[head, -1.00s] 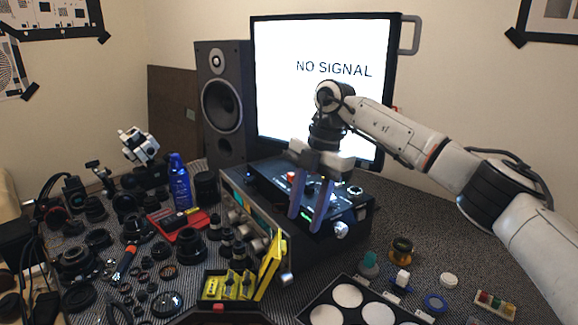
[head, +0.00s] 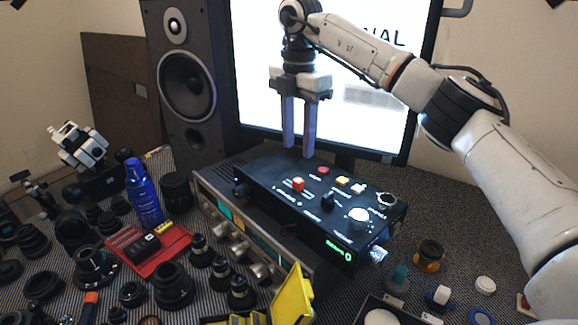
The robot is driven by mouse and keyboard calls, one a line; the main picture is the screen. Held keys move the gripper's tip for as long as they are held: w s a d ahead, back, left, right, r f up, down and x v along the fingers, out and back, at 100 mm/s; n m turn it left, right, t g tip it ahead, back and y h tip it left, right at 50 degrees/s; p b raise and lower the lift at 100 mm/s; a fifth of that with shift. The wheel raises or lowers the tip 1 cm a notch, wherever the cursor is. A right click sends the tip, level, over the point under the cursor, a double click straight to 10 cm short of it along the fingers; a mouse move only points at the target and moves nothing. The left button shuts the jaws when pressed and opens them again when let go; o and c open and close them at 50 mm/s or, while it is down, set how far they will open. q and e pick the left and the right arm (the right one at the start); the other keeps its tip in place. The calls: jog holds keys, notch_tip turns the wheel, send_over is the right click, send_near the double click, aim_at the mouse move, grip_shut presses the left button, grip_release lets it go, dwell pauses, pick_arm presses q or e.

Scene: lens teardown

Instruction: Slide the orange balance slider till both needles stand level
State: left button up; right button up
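The orange slider cap (head: 298,184) stands on the top of a black control box (head: 262,182), toward its left half. My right gripper (head: 298,155) hangs above the back of the box, pointing down. Its two purple-grey fingers are apart with nothing between them, and its tips appear behind and above the slider, not touching it. A silver receiver (head: 212,200) with teal-lit windows (head: 225,211) sits under the box; I cannot make out the needles at this size. My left gripper is not in view.
A monitor (head: 350,130) and a speaker (head: 188,90) stand behind. The box also carries a white knob (head: 358,216), a red button (head: 323,170) and yellow buttons (head: 342,181). Lenses, a blue bottle (head: 143,195) and a red tray (head: 170,246) crowd the left.

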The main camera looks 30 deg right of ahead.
aim_at(299, 180)
jog(key=f, duration=0.9)
jog(key=shift+s+p, duration=0.25)
jog(key=shift+p, duration=0.1)
grip_shut()
